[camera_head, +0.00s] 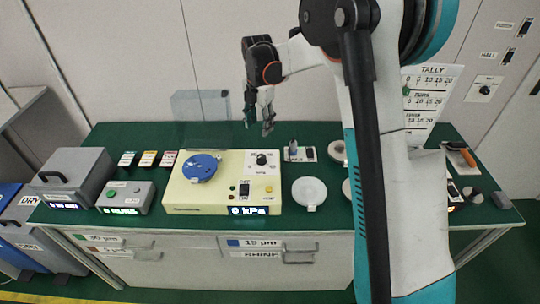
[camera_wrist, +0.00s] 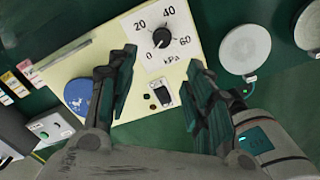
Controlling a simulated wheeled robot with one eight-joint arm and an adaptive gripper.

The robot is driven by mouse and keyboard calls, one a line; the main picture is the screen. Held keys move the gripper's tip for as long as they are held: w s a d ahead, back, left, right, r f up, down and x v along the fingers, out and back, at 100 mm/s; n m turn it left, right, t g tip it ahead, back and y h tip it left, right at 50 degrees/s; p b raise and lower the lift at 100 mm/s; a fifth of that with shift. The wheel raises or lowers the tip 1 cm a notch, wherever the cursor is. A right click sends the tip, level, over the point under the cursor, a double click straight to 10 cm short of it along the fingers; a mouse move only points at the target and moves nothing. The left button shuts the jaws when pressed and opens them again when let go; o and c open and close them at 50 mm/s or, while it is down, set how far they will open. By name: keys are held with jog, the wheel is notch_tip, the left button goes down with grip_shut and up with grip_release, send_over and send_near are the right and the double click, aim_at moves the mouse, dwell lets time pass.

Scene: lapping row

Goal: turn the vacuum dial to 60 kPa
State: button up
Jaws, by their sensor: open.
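The vacuum dial is a black round knob (camera_head: 262,159) on a white plate at the back right of a cream control box (camera_head: 225,204). In the wrist view the knob (camera_wrist: 161,38) has 0, 20, 40 and 60 printed around it, with kPa below. Its pale mark seems to point to the lower left, towards 0. The box's display (camera_head: 248,211) reads 0 kPa. My gripper (camera_head: 258,126) hangs open and empty above and behind the box, apart from the knob. In the wrist view its fingers (camera_wrist: 161,56) spread either side of the dial plate.
A blue disc (camera_head: 201,167) sits on the box's left part, with an ON/OFF switch (camera_head: 244,190) in front of the dial. A white round dish (camera_head: 309,191) stands just right of the box. Grey boxes (camera_head: 75,176) stand left. My arm hides part of the table's right side.

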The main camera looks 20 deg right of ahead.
aim_at(262, 156)
jog(key=shift+n, duration=0.3)
jog(key=f+b, duration=0.1)
jog(key=f, duration=0.4)
jog(key=f+b, duration=0.2)
jog(key=f, duration=0.3)
jog(key=f+b, duration=0.1)
jog(key=f, duration=0.4)
jog(key=shift+d, duration=0.25)
jog(key=c, duration=1)
